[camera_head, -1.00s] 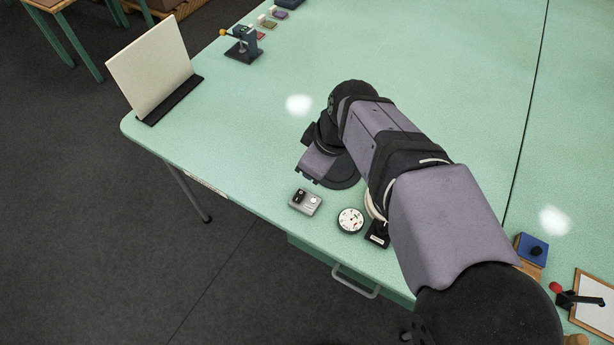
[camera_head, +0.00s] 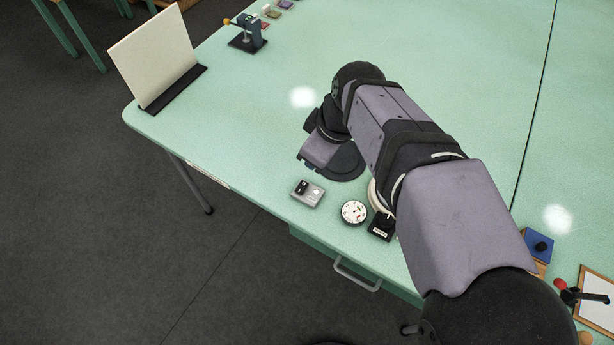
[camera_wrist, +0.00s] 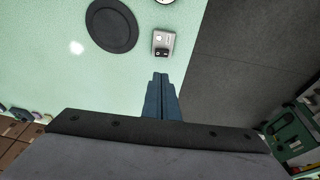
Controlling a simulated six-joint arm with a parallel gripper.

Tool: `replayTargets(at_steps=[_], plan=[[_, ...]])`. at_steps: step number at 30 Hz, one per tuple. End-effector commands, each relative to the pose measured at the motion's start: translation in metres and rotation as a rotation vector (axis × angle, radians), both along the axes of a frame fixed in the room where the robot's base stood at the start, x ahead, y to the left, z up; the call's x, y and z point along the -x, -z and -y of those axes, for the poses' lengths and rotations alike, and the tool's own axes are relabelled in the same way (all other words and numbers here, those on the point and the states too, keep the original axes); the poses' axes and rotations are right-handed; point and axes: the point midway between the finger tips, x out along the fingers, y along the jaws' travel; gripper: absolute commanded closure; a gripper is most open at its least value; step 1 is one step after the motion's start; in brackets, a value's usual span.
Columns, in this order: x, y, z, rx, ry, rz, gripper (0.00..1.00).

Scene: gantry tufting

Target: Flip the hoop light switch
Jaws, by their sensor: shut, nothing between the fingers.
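A small grey switch box (camera_head: 307,193) with a black rocker sits on the green table near its front edge. In the wrist view the box (camera_wrist: 163,43) lies just beyond my gripper's fingertips (camera_wrist: 160,76), with the black rocker on the side nearer to them. The blue fingers are shut together and empty, and appear apart from the box. Which way the rocker is tipped is too small to tell.
A round white dial (camera_head: 354,212) and a black block (camera_head: 382,227) stand right of the box. A black disc (camera_wrist: 110,25) lies on the table beside it. A white panel (camera_head: 155,60) stands at the left.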

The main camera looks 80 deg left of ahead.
Motion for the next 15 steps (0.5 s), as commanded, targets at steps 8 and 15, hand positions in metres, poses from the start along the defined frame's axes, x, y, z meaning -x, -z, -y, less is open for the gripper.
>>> replayTargets(at_steps=[8, 15], plan=[[0.003, 0.016, -0.003, 0.005, -0.001, -0.001, 1.00], [0.009, 0.053, -0.012, 0.007, -0.002, 0.000, 1.00]])
